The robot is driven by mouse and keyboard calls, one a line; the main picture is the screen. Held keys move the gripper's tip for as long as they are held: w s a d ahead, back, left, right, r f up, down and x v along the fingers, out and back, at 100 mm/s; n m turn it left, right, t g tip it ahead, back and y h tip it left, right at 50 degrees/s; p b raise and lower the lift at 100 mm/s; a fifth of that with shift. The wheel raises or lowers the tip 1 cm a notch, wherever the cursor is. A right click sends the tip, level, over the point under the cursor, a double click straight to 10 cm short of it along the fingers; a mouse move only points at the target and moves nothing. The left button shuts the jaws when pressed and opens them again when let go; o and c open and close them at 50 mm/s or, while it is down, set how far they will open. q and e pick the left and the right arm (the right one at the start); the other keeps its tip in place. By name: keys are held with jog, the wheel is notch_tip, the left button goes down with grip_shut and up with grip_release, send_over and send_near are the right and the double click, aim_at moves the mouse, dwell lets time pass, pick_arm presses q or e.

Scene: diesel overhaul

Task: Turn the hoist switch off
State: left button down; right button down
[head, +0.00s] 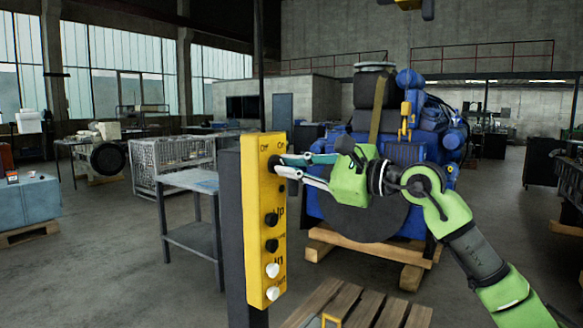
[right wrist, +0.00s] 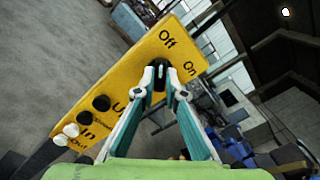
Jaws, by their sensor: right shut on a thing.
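The yellow hoist control panel (head: 265,215) stands upright on a dark post in the middle of the head view. "Off" and "On" labels are at its top, above the dark hoist switch knob (head: 273,162). My right gripper (head: 280,168) reaches in from the right and is shut on the knob. In the right wrist view, the panel (right wrist: 125,85) appears tilted and the fingertips (right wrist: 158,70) close around the dark knob (right wrist: 158,82). The fingers hide much of the knob, so I cannot tell which label it points to. My left gripper is not in view.
Below the switch are black buttons (head: 271,220) and white buttons (head: 272,270). A blue engine (head: 405,152) stands on a wooden pallet behind my right arm. A grey table (head: 190,182) and a wire crate (head: 170,160) stand left of the panel. Another wooden pallet (head: 350,303) lies at the front.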

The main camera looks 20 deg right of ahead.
jog(key=c, duration=2.1)
grip_release()
jog(key=v, duration=1.2)
